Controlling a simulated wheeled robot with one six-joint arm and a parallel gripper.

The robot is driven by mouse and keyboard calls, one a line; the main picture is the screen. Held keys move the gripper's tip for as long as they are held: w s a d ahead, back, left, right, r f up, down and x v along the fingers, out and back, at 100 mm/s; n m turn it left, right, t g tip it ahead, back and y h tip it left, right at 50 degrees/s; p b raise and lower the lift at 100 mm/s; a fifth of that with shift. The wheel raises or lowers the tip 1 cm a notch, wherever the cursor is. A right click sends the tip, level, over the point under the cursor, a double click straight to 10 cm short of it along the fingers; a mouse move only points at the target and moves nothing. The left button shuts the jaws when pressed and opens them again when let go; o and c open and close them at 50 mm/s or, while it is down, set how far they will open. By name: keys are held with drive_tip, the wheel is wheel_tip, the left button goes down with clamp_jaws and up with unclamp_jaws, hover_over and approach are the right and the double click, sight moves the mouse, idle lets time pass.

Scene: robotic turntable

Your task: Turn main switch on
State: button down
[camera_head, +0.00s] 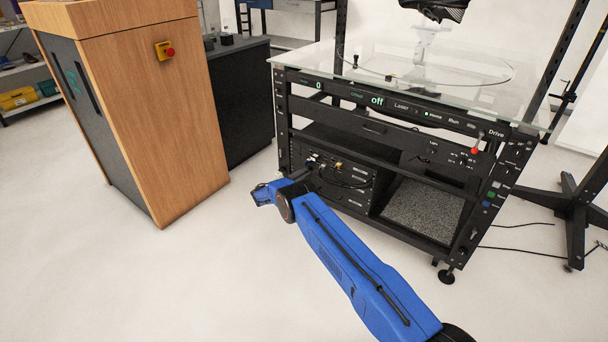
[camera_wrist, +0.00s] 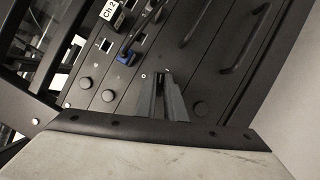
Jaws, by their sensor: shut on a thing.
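My gripper (camera_wrist: 164,80) is in the wrist view, up against the dark front panels of the equipment rack. Its narrow fingers are closed together on a small thing at the panel, which the fingers hide. I cannot make out a main switch by its label or shape. In the head view, the blue arm reaches to the lower left of the turntable rack (camera_head: 360,128), and its wrist covers part of the panels there. The rack's upper strip has a display (camera_head: 377,101) reading "off".
A blue plug (camera_wrist: 126,58) with a cable and a "Ch 2" label (camera_wrist: 109,10) are close to my gripper. A wooden cabinet (camera_head: 150,110) with a red button (camera_head: 170,52) stands left. A black stand (camera_head: 575,205) is at right. The floor in front is clear.

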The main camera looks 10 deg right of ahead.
drive_tip(key=shift+m+g+y, duration=0.6)
drive_tip(key=shift+m+y, duration=0.1)
drive_tip(key=shift+m, duration=1.5)
drive_tip(key=c, duration=1.8)
unclamp_jaws()
drive_tip(key=shift+c, duration=0.2)
drive_tip(key=v, duration=1.7)
drive_tip(key=shift+a, duration=0.2)
drive_tip(key=shift+s, duration=0.15)
